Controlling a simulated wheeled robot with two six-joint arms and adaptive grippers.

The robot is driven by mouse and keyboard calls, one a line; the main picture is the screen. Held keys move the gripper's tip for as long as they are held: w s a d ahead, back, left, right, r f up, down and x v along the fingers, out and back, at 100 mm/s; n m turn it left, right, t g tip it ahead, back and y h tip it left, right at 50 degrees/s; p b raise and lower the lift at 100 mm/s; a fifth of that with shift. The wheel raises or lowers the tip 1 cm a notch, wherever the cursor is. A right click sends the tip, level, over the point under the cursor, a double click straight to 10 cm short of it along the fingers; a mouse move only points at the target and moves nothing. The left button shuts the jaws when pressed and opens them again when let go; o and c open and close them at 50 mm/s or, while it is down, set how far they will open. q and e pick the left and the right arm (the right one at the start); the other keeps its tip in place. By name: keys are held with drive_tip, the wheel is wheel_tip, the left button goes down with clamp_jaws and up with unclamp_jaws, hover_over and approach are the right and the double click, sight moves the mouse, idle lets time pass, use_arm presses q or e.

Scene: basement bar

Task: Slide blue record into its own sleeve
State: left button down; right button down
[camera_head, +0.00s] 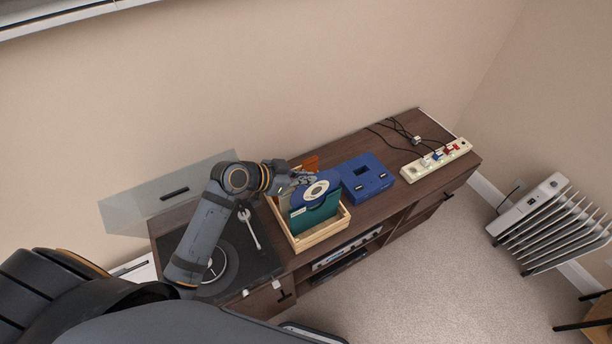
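The blue record (299,198) has a pale label with a dark centre. My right gripper is out of view.
My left arm passes over a turntable (238,262) with a pale tonearm. An orange sleeve (311,163) stands at the crate's back. A power strip (436,161) with cables is at the cabinet's right end. A radiator (553,224) stands on the floor at right.

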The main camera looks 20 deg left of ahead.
sight(306, 190)
use_arm(q)
drive_tip(key=shift+r, duration=0.1)
idle(0.7)
drive_tip(key=shift+f+b, duration=0.45)
drive_tip(key=shift+f, duration=0.2)
idle(0.8)
drive_tip(key=shift+f, duration=0.35)
drive_tip(key=shift+f+b, duration=0.35)
drive_tip(key=shift+b, duration=0.2)
idle(0.4)
drive_tip(key=shift+f+b, duration=0.3)
drive_tip(key=shift+f, duration=0.15)
drive_tip(key=shift+f, duration=0.15)
drive_tip(key=shift+f+b, duration=0.55)
idle(0.6)
